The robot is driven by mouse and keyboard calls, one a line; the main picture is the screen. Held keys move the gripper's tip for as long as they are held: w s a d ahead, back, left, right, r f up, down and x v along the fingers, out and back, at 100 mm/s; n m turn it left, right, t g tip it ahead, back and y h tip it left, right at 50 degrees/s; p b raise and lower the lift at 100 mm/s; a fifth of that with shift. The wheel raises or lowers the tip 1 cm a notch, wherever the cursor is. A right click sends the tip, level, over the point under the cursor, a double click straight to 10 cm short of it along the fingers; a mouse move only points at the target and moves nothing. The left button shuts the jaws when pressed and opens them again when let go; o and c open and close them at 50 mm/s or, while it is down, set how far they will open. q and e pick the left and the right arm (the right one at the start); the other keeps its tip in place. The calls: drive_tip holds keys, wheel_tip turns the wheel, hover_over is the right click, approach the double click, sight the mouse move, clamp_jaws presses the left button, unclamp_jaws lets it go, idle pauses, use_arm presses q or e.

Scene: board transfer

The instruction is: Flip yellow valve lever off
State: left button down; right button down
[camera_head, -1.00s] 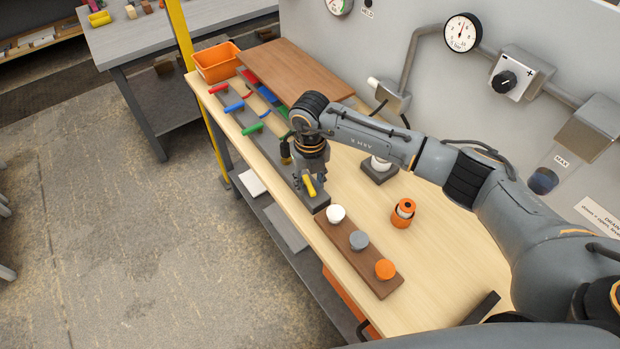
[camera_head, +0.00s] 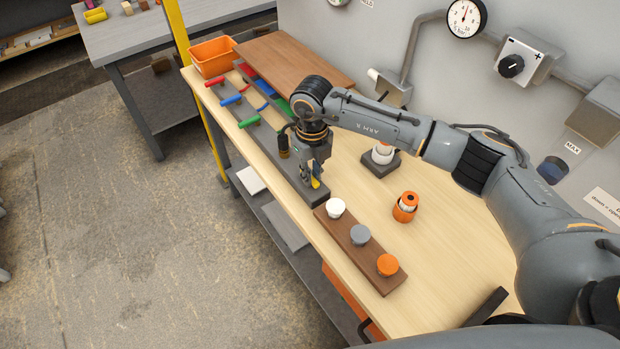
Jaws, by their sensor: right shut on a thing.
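The yellow valve lever (camera_head: 316,184) is at the near end of a long dark grey strip (camera_head: 262,143) along the table's left edge. Only a small part of it shows; the fingers cover the rest. My right gripper (camera_head: 315,180) points down and is shut on the yellow lever. Red (camera_head: 216,80), blue (camera_head: 232,99) and green (camera_head: 249,121) levers sit farther along the strip, standing out to the left. My left gripper is out of view.
A brown board with white (camera_head: 336,207), grey (camera_head: 360,234) and orange (camera_head: 387,264) caps lies just nearer than the strip. An orange cylinder (camera_head: 405,207) and a white knob on a dark base (camera_head: 382,154) stand to the right. An orange bin (camera_head: 213,57) is at the far end.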

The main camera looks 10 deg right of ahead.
drive_tip(key=c, duration=1.3)
unclamp_jaws()
drive_tip(key=shift+r, duration=0.1)
wheel_tip(320, 180, up, 12)
drive_tip(key=shift+f, duration=0.1)
drive_tip(key=shift+a, duration=0.1)
